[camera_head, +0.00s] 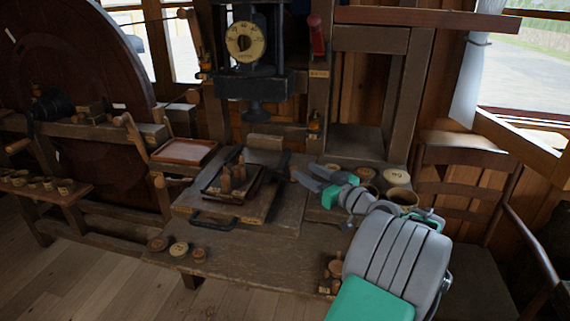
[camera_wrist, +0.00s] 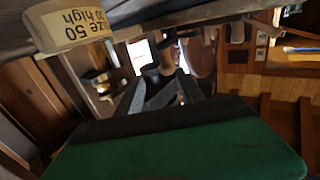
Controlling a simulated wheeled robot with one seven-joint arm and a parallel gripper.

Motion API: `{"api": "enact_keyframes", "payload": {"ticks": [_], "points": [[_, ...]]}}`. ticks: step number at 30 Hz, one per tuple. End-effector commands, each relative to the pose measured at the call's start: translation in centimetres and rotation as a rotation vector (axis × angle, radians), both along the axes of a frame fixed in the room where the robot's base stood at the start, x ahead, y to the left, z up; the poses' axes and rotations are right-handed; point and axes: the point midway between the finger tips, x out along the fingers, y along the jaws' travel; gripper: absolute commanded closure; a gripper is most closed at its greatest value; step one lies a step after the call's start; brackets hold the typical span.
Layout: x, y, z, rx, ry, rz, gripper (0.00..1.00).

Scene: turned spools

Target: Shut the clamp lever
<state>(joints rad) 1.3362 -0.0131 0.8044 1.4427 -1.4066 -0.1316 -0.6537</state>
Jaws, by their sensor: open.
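My gripper (camera_head: 306,174) is open and empty over the right part of the workbench, its two grey fingers pointing left. Its fingers also show in the wrist view (camera_wrist: 160,92), with nothing between them. A dark upright piece (camera_head: 282,166) stands just left of the fingertips, by the right edge of a board; it may be the clamp lever, but its shape is too small and dark to be sure. A gap shows between it and the fingers. A red handle (camera_head: 317,36) hangs on the post above a small label. I cannot tell which position the lever is in.
A dark tray (camera_head: 215,194) with turned wooden spools sits on the board left of my gripper. Round labelled pieces (camera_head: 396,176) stand behind my wrist. A large labelled disc (camera_wrist: 70,25) is close to the wrist camera. The bench front (camera_head: 262,262) is mostly clear.

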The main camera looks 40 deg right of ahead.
Motion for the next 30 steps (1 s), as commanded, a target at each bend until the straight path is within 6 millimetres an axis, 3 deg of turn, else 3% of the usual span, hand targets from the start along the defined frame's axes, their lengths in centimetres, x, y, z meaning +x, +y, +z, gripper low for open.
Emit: {"api": "enact_keyframes", "payload": {"ticks": [6, 10, 19, 30], "points": [[5.2, 1.6, 0.1, 0.001, 0.002, 0.029, 0.55], [6.9, 1.5, 0.0, 0.002, 0.003, 0.027, 0.55], [7.3, 1.4, 0.0, 0.001, 0.003, 0.023, 0.55], [7.2, 1.3, 0.0, 0.001, 0.004, 0.022, 0.86]]}}
